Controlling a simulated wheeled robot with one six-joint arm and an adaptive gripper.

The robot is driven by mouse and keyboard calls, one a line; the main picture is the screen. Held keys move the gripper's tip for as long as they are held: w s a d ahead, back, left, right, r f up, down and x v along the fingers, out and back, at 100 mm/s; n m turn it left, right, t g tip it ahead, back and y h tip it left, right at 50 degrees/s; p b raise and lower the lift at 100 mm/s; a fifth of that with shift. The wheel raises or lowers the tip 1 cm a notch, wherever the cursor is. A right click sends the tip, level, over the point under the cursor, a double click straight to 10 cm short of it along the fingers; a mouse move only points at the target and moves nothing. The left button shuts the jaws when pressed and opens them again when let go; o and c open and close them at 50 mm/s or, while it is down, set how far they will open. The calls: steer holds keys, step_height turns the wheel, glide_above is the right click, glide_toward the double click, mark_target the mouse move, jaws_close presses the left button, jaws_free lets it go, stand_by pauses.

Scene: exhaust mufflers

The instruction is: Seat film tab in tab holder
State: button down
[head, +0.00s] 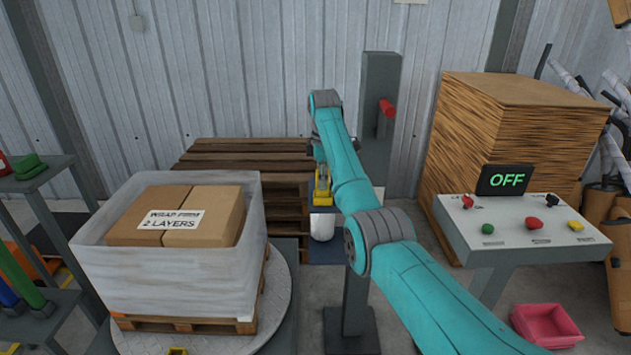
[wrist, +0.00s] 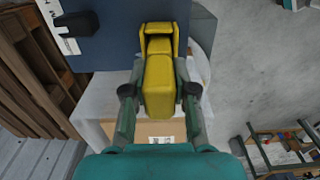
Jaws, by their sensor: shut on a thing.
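A yellow block-like piece (wrist: 158,88), apparently the film tab, sits between the fingers of my gripper (wrist: 157,100) in the wrist view. My gripper is shut on it. In the head view my gripper (head: 320,160) points down, with the yellow piece (head: 322,187) below it, by the grey post. A white rounded thing (head: 322,227), perhaps film, shows just below the yellow piece; I cannot tell whether they touch. A small yellow part (head: 178,351) at the turntable's front edge may be the tab holder, but it is mostly cut off.
The wrapped load (head: 165,265) of cartons stands on a pallet on the round turntable (head: 272,325) at left. A grey post (head: 378,150) with a red handle stands behind my arm. A control panel (head: 520,225) reading OFF, plywood stack (head: 510,130) and pink bin (head: 545,325) are at right.

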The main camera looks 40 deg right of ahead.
steer(key=shift+d+f, duration=0.1)
steer(key=shift+f, duration=0.1)
steer(key=c, duration=0.9)
jaws_free()
steer(key=shift+f, duration=0.1)
